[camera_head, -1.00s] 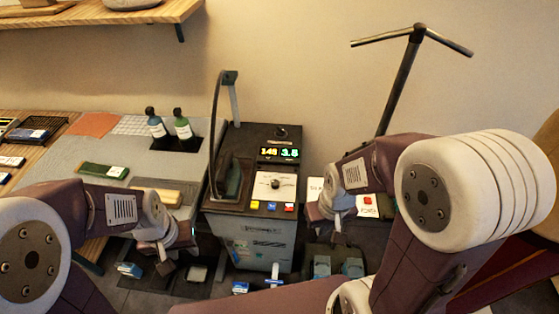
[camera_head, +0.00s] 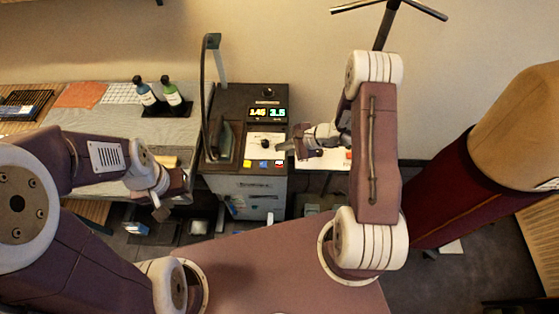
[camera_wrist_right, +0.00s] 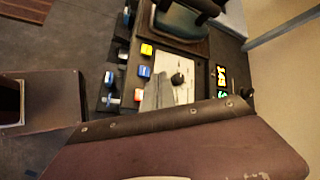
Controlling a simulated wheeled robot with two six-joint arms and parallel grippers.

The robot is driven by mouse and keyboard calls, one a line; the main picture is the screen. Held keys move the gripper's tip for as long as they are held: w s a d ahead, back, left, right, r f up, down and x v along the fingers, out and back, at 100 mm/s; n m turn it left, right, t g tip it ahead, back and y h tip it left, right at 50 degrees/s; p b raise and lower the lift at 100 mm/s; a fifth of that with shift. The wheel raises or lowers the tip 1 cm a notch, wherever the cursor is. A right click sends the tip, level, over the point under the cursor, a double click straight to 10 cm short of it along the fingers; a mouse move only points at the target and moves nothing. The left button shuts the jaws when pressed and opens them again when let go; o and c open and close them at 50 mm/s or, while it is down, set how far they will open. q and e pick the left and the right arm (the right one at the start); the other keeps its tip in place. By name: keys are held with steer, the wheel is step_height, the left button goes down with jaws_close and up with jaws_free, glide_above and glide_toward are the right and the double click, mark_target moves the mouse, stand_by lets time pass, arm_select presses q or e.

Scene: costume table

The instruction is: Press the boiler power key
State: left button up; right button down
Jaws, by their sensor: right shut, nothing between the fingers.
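The boiler (camera_head: 243,186) is a grey box with a black top, lit number displays (camera_head: 267,113) and a white panel with a black knob (camera_head: 264,143). Along the panel's front edge are a yellow key (camera_head: 247,163), a blue key (camera_head: 262,163) and a red key (camera_head: 279,163). Their labels are unreadable. My right gripper (camera_head: 286,147) is shut and empty at the panel's right edge, just behind the red key; contact is unclear. My left gripper (camera_head: 162,211) hangs left of the boiler.
An iron (camera_head: 224,140) stands on the boiler's left side, with a hose on an upright post (camera_head: 219,70). Two bottles (camera_head: 171,95) stand on the grey table to the left. A dark stand (camera_head: 384,25) rises at the back. A dress form (camera_head: 500,140) stands at right.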

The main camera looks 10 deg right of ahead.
mark_target(282, 166)
steer(key=shift+r, duration=0.1)
stand_by(0.3)
step_height(282, 166, down, 9)
steer(key=b, duration=0.6)
steer(key=shift+r, duration=0.15)
stand_by(1.6)
steer(key=shift+f+b, duration=0.5)
steer(key=shift+b, duration=0.25)
steer(key=shift+s, duration=0.2)
